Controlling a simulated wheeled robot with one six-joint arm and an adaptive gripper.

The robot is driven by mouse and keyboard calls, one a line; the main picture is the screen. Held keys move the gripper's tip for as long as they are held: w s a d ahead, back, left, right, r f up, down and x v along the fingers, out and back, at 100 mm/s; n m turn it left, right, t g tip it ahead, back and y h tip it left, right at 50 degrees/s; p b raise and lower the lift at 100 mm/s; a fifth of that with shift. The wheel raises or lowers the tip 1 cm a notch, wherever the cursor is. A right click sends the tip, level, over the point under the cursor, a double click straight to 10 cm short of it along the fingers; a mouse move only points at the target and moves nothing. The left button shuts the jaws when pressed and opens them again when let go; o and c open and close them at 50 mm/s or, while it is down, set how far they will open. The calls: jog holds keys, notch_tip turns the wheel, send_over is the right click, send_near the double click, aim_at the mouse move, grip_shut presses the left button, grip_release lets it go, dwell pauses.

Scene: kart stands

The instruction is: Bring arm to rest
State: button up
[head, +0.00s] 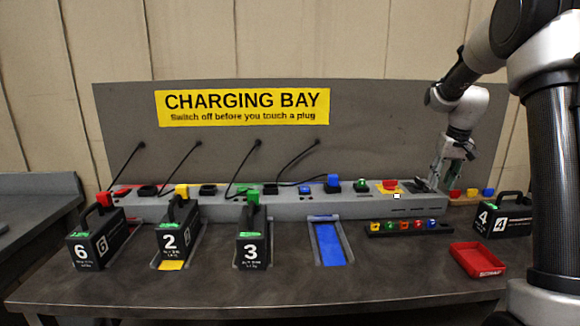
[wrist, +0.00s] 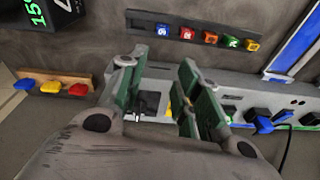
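My arm reaches down from the right in the head view. My gripper (head: 440,178) is at the right end of the grey charging console (head: 340,207), close above it. In the wrist view the two green fingers of my gripper (wrist: 158,72) stand apart, with nothing held between them. Beyond the gap I see the console's end, with a dark fitting (wrist: 146,104) near the left finger. I cannot tell whether a finger touches the console.
Black numbered packs 6 (head: 92,250), 2 (head: 172,242), 3 (head: 252,250) and 4 (head: 490,222) stand on the table. A blue bay (head: 329,243) is empty. A strip of coloured pieces (head: 405,228) and a red tray (head: 477,260) lie at right. The front table is clear.

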jog(key=s+a+r, duration=0.2)
jog(key=s+a, duration=0.1)
jog(key=s, duration=0.9)
jog(key=s+a+r+n+t, duration=0.1)
jog(key=s+a+r, duration=0.2)
jog(key=s, duration=0.9)
jog(key=s+a+r+t, duration=0.1)
jog(key=s+a, duration=0.4)
jog(key=s, duration=0.7)
jog(key=shift+r, duration=0.75)
